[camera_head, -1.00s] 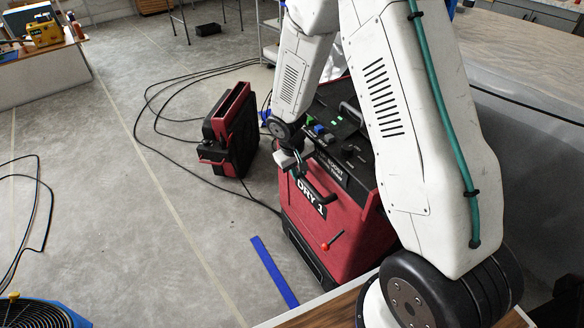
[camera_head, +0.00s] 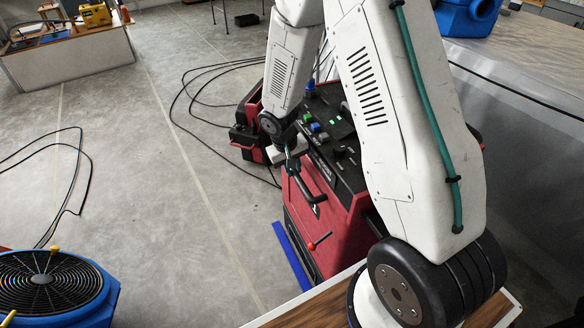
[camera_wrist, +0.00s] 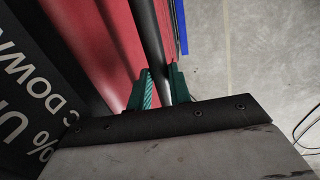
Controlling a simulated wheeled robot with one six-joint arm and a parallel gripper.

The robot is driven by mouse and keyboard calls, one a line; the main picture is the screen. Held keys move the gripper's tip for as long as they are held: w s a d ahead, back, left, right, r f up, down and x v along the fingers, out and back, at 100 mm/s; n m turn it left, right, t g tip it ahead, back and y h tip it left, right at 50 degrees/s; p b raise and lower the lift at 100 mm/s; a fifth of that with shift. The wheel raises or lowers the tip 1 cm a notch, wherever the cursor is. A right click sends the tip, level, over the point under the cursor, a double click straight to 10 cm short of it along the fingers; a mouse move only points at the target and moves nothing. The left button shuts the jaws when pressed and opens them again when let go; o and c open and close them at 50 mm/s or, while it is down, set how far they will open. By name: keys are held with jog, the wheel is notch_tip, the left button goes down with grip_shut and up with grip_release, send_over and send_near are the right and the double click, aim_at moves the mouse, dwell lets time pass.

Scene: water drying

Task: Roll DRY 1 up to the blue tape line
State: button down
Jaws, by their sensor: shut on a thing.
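DRY 1 is the red and black machine (camera_head: 336,222) in the middle of the head view, partly hidden behind my arm. Its top has a dark panel with coloured buttons, and a red-knobbed lever sticks out low on its front. My gripper (camera_head: 291,168) is shut on its black bar handle (camera_head: 308,195). In the wrist view, the green fingertips (camera_wrist: 161,88) sit around the dark bar (camera_wrist: 150,38). The blue tape line (camera_head: 291,256) lies on the floor along the machine's lower left edge, with little or no visible gap. It also shows in the wrist view (camera_wrist: 181,28).
A second red and black unit (camera_head: 247,128) stands behind, partly hidden by my arm. Black cables (camera_head: 190,85) loop over the floor near it. A blue fan (camera_head: 50,285) stands at lower left. Grey floor left of the tape is clear.

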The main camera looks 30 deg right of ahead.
jog(key=c, duration=1.3)
grip_release()
notch_tip(320, 180, up, 8)
jog(key=a, duration=0.1)
jog(key=shift+a+f, duration=0.15)
jog(key=shift+a, duration=0.1)
jog(key=shift+w, duration=0.1)
jog(key=s+a+r+t+y, duration=0.1)
jog(key=s+a+r+y, duration=0.1)
jog(key=s+r, duration=2.4)
jog(key=s+a, duration=0.1)
jog(key=s, duration=0.1)
jog(key=shift+s+n+t, duration=0.3)
jog(key=shift+n, duration=0.1)
